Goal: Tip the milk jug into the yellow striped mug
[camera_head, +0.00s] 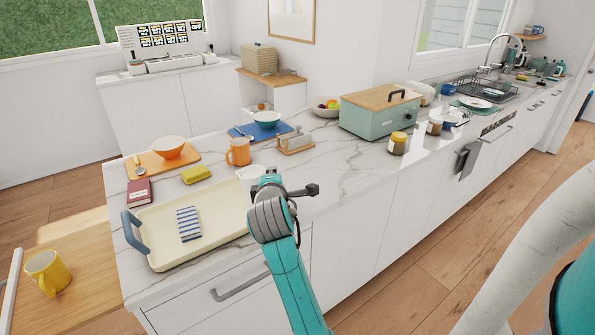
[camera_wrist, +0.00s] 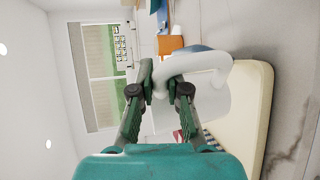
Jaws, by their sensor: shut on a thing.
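The white milk jug (camera_wrist: 211,104) is in my gripper (camera_wrist: 165,86), whose fingers are closed at its handle in the wrist view. In the head view only part of the jug (camera_head: 250,172) shows behind my wrist, near the right end of the cream tray; my fingertips are hidden there. I cannot tell whether the jug touches the tray or counter. A yellow mug (camera_head: 47,272) stands upright at the far left on a lower wooden surface, away from my gripper. Its stripes are hard to make out, and its contents cannot be told.
The cream tray (camera_head: 160,262) with blue handles holds a striped cloth (camera_head: 188,224). Behind it are a red book (camera_head: 139,192), a yellow block (camera_head: 196,174), an orange mug (camera_head: 238,152) and an orange bowl (camera_head: 168,147). A green box (camera_head: 380,116) and a jar (camera_head: 397,143) stand right.

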